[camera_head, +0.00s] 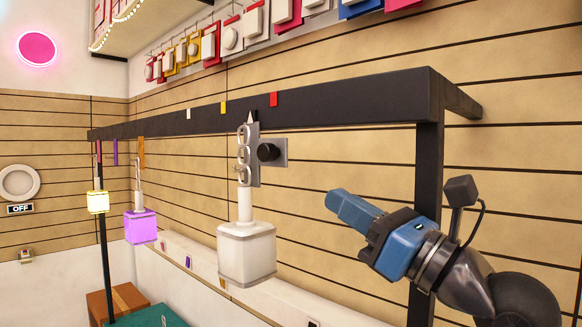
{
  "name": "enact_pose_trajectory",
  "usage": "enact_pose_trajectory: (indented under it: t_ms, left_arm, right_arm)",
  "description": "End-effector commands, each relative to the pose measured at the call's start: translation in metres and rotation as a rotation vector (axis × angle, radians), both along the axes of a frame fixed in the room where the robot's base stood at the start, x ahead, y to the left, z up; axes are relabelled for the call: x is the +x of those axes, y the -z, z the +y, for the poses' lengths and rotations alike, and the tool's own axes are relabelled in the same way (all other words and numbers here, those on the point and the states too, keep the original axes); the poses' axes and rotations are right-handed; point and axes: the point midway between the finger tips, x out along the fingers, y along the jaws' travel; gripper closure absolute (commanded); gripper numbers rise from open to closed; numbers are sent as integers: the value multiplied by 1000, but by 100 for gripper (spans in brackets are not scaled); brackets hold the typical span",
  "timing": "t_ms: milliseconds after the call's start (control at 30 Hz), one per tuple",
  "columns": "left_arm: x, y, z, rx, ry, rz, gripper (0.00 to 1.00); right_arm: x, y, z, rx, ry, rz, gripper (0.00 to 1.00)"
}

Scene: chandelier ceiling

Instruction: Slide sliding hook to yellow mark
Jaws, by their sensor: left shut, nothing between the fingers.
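The sliding hook is a grey plate (279,152) with a black knob (266,152), hanging under the dark rail (340,100). Its small pale pointer (250,117) stands between the yellow mark (223,108) on its left and the red mark (273,99) on its right, nearer the red one. A chain (243,155) at the hook carries a white cube lamp (246,255). My left gripper (338,203), blue and grey, is shut and empty, to the right of and below the hook, apart from it in the picture. My right gripper is out of view.
A white mark (188,114) sits farther left on the rail. A purple lamp (140,227) and a yellow lamp (98,202) hang to the left. A dark post (428,170) holds the rail at right, behind my arm. Teal and brown boxes stand at lower left.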

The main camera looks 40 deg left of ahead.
Motion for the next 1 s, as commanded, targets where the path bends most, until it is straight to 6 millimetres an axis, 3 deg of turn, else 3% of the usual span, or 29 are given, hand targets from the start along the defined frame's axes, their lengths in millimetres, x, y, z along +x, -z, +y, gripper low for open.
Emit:
enact_pose_trajectory:
  t_ms: [500, 733, 1000]
  left_arm:
    - [5, -39, 84, 0, -4, 1, 100]
    - [7, -45, 104, 0, -1, 1, 100]
    - [8, -45, 109, 0, 1, 0, 100]
  right_arm:
    - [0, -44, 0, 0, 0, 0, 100]
    - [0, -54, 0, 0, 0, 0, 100]
    - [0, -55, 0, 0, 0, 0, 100]
